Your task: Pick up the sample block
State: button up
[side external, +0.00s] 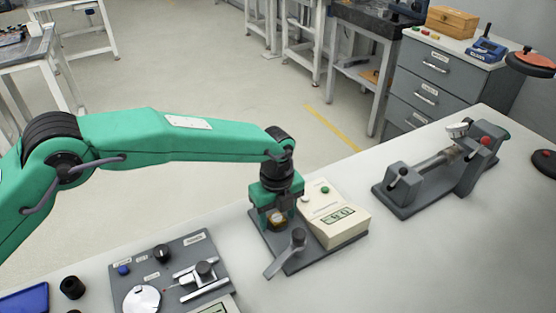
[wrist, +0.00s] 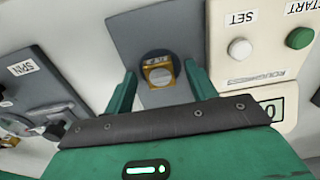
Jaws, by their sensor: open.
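In the side external view the block (side external: 277,222) shows low between the fingers. My gripper (wrist: 150,85) is open, with one green finger on each side of the block and a visible gap to each. My gripper in the side external view (side external: 275,215) points down over the plate; whether it touches the plate is hidden.
A cream box with a display (side external: 338,218) stands close right of my gripper. A black-knobbed lever (side external: 297,240) is in front of it. A grey panel with a dial (side external: 165,275) lies at front left. A grey clamp fixture (side external: 440,170) stands at right. Bare table lies between.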

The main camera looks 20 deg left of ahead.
aim_at(277, 217)
jog(key=shift+c, duration=0.3)
grip_shut()
jog(key=shift+r, duration=0.15)
jog(key=shift+r, duration=0.8)
notch_tip(277, 217, up, 2)
jog(key=shift+r, duration=0.2)
jog(key=s+d+r, duration=0.1)
jog(key=s+r, duration=0.1)
jog(key=s, duration=0.1)
jog(key=s+d+r, duration=0.2)
jog(key=s, duration=0.2)
jog(key=s+d+r, duration=0.1)
jog(key=s+r, duration=0.1)
jog(key=s, duration=0.1)
jog(key=shift+s+d+r, duration=0.15)
jog(key=shift+s+r, duration=0.25)
